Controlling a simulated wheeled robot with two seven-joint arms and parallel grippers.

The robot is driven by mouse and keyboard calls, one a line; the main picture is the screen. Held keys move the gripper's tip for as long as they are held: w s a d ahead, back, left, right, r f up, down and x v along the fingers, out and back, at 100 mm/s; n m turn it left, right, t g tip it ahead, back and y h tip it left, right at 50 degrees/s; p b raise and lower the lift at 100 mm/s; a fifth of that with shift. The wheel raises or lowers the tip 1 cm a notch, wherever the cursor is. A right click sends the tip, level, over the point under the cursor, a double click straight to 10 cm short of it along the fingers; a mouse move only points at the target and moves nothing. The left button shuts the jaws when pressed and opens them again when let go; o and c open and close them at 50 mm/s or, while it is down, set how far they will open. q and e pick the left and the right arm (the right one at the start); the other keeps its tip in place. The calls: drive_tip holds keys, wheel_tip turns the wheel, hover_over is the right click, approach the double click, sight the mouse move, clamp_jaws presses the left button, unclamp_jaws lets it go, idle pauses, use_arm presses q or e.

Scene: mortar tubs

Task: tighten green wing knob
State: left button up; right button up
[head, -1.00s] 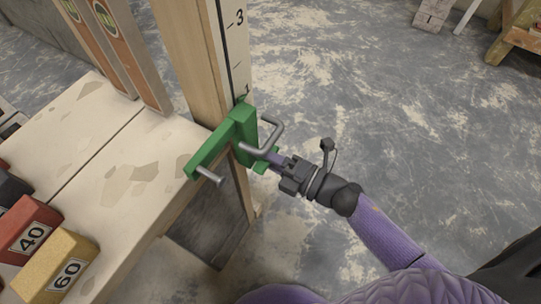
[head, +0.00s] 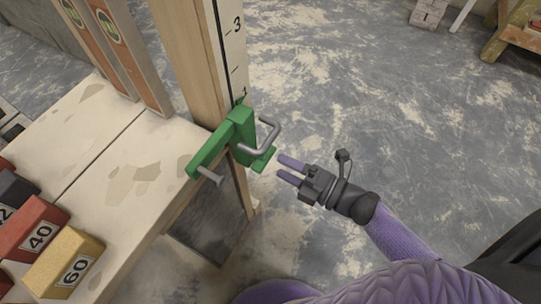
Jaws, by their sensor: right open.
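A green clamp (head: 240,128) sits on the wooden post at the corner of the bench. It has a grey bent handle and a grey pin with a flat end. The green wing knob (head: 262,161) sticks out at the clamp's right side, below the handle. My right gripper (head: 281,168) is open and empty just to the right of the knob, with its two purple fingers pointing at it. There is a small gap between the fingertips and the knob. My left gripper is not in view.
The wooden post (head: 190,60) carries a number scale. The pale bench top (head: 115,165) holds a red block (head: 30,228) marked 40 and a yellow block (head: 65,262) marked 60 at the lower left.

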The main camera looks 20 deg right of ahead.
drive_tip(key=v, duration=0.5)
drive_tip(key=shift+s+p, duration=0.1)
drive_tip(key=shift+p, duration=0.3)
